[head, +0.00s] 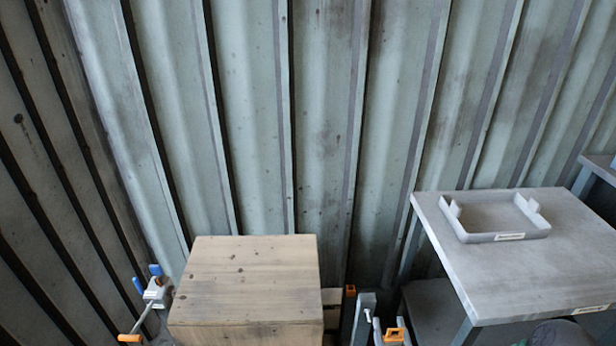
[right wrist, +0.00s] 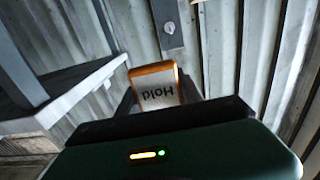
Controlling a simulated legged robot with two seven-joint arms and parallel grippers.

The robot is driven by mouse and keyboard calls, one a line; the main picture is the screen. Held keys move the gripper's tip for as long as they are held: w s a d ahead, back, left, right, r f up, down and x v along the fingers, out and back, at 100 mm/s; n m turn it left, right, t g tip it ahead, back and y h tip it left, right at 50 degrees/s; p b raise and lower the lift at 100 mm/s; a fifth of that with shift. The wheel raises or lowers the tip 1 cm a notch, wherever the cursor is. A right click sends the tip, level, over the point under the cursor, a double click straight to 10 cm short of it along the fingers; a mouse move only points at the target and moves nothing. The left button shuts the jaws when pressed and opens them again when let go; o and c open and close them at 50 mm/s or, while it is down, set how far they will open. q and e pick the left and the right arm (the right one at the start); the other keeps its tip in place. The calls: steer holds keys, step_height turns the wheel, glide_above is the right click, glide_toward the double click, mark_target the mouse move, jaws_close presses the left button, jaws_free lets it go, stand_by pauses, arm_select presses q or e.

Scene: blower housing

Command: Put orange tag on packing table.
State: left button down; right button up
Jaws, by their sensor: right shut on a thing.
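The orange tag (right wrist: 153,88) has an orange rim and a pale face reading "Hold", upside down in the right wrist view. My right gripper (right wrist: 158,100) is shut on its lower part, with dark fingers at its sides. An orange-rimmed piece at the bottom edge of the head view (head: 394,336) looks like this tag; the gripper is hardly visible there. A grey table (head: 560,265), which I take as the packing table, stands at the right, to the right of the tag. The label on its front edge is too small to read. My left gripper is not in view.
A pale open tray (head: 497,237) sits on the table's back part; the front of the top is clear. A wooden box (head: 245,278) stands left of the tag. A grey post (head: 364,318) rises beside it. A blue-tipped fixture (head: 154,291) is at the left.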

step_height(320, 180, up, 16)
steer(key=p, duration=1.3)
